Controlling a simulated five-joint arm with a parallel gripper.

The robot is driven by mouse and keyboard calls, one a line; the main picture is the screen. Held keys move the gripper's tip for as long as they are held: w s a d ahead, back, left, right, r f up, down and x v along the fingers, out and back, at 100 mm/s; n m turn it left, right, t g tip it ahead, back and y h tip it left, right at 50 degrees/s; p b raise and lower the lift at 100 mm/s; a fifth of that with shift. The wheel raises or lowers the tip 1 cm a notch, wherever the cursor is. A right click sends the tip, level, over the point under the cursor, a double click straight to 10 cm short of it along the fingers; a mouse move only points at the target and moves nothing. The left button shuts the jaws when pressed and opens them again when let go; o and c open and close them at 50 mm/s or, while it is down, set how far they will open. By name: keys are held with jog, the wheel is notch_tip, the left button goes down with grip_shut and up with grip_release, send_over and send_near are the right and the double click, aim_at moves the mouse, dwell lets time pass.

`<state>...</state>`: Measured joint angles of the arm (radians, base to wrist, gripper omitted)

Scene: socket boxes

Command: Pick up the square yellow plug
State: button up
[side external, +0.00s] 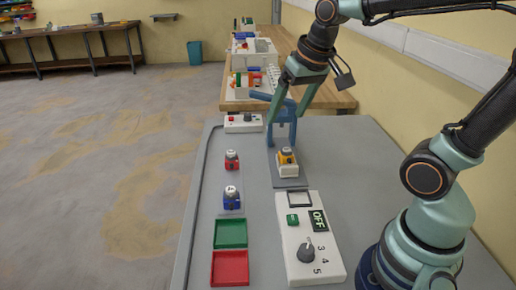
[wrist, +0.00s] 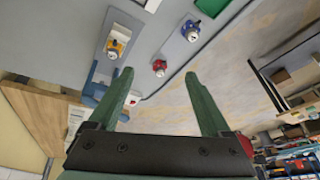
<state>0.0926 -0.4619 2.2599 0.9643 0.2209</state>
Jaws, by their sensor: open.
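The square yellow plug (side external: 286,156) sits on a white socket box (side external: 289,171) in front of a blue upright frame (side external: 272,136). In the wrist view the yellow plug (wrist: 118,42) is at the upper left, beyond the left fingertip. My gripper (side external: 284,118), with green fingers, is behind the plug in the side view, beside or above the blue frame; the exact depth is hard to tell. In the wrist view my gripper (wrist: 159,74) is open with nothing held between its fingers.
A red plug (side external: 232,160) and a blue plug (side external: 231,195) stand to the left. A green tray (side external: 230,247) and a red tray (side external: 214,270) lie in front. A white panel (side external: 300,268) with a dial is at front right. A wooden bench (side external: 335,98) stands behind.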

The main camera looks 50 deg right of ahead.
jog(key=w+d+f+m+g, duration=0.2)
jog(key=w+d+m, duration=0.4)
jog(key=w+d, duration=0.1)
jog(key=m+g, duration=0.2)
jog(key=m, duration=0.4)
send_over(287, 149)
notch_tip(287, 149, down, 7)
jog(key=f, duration=0.7)
jog(key=shift+w+a, duration=0.2)
jog(key=shift+w, duration=0.05)
jog(key=shift+s+d+f, duration=0.1)
jog(key=shift+s+f, duration=0.05)
jog(key=shift+f, duration=1.2)
jog(key=shift+s+f, duration=0.1)
jog(key=shift+f, duration=1.2)
grip_shut()
